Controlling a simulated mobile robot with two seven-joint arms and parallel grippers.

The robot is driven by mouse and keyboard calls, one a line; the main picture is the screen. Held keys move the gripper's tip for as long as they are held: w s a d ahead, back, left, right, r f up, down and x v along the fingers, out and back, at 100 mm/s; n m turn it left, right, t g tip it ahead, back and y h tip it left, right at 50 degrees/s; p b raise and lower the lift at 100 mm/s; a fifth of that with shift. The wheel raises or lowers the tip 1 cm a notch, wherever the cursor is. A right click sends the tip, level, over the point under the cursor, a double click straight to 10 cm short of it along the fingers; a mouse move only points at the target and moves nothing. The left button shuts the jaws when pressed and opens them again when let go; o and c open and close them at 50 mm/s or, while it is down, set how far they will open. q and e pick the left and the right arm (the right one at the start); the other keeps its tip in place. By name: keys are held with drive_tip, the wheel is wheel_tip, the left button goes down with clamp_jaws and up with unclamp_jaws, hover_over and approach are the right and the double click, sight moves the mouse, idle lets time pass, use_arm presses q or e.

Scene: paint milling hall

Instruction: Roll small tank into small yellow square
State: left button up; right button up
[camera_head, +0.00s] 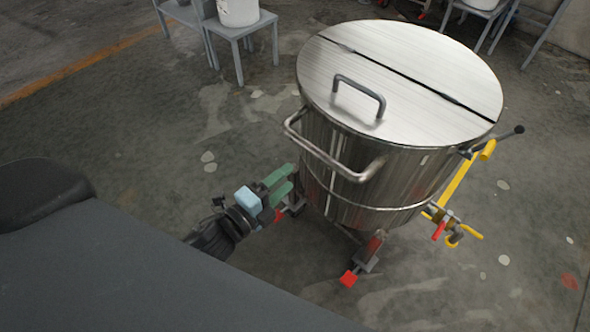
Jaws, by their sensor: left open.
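The small tank (370,165) is a shiny steel drum with a split lid (425,60). It stands upright on a wheeled frame with red caster pedals (348,278). A bent handle bar (335,160) sticks out from its near left side. My left gripper (285,180) is open and empty, with green fingers pointing at the tank's lower left side, below the handle bar. I cannot tell whether the fingers touch the tank. My right gripper is not in view. A yellow bar (462,178) runs beside the tank's right side; no yellow square is clearly seen.
A grey stool (240,30) with a white bucket (238,10) on it stands at the back left. More stands are at the top right edge. An orange floor line (85,62) crosses the upper left. The stained concrete floor right of the tank is mostly clear.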

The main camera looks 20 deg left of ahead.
sight(318, 153)
use_arm(q)
drive_tip(key=shift+b+x, duration=0.75)
drive_tip(key=shift+x, duration=5.05)
clamp_jaws()
